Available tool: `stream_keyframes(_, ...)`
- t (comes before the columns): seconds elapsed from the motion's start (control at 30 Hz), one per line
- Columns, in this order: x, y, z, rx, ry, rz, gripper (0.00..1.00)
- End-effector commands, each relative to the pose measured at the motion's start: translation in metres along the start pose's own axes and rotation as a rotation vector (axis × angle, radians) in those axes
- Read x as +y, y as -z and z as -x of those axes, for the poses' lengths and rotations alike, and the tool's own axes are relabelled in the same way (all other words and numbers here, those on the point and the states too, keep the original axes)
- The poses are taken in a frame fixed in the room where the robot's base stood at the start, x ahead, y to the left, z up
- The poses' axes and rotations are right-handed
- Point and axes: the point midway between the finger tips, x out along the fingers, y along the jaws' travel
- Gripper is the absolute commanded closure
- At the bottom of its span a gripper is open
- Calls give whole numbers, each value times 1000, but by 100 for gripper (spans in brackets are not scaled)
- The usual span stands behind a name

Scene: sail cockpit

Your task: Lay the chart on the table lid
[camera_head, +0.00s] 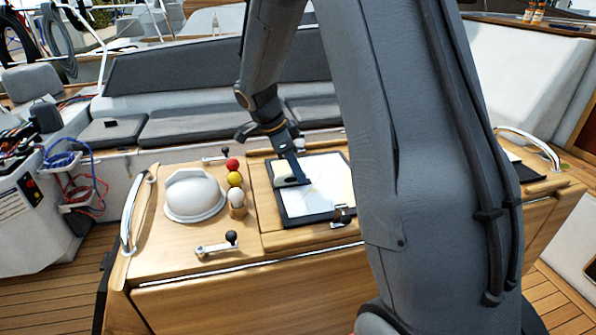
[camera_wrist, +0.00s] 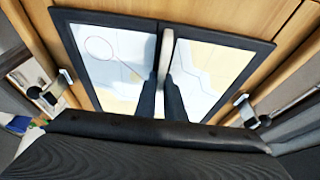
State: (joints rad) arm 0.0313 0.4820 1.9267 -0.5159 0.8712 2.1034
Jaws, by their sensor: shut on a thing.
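The chart (camera_head: 332,178) is a flat pale sheet with a dark border. It lies level at the wooden table lid (camera_head: 259,195), flat on it or just above; I cannot tell which. In the wrist view, the chart (camera_wrist: 205,75) shows a drawn circle and pale contour lines, with the wood of the lid (camera_wrist: 225,14) beyond its far edge. My gripper (camera_head: 293,180) points down over the chart's left part. In the wrist view, my gripper (camera_wrist: 166,80) is shut on a pale upright strip at the chart's middle. The near edge of the chart is hidden there.
A white dome (camera_head: 195,195), a red ball (camera_head: 232,165), a yellow ball and a white ball stand left of the lid. A crank handle (camera_head: 217,246) is at the front, and a metal latch (camera_head: 342,215) at the chart's near edge. Steel rails flank the table.

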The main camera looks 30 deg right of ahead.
Motion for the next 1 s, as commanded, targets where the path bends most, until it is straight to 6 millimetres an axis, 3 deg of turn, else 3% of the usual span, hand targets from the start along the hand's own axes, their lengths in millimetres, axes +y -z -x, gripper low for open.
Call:
stream_keyframes(0.03, 0, -1, -2, 0, 0, 0, 89)
stream_keyframes(0.13, 0, 0, -1, 0, 0, 0, 72)
stream_keyframes(0.57, -1, 0, 6, 0, 3, 0, 72)
stream_keyframes(1.0, -2, 0, 89, -1, 5, 0, 72)
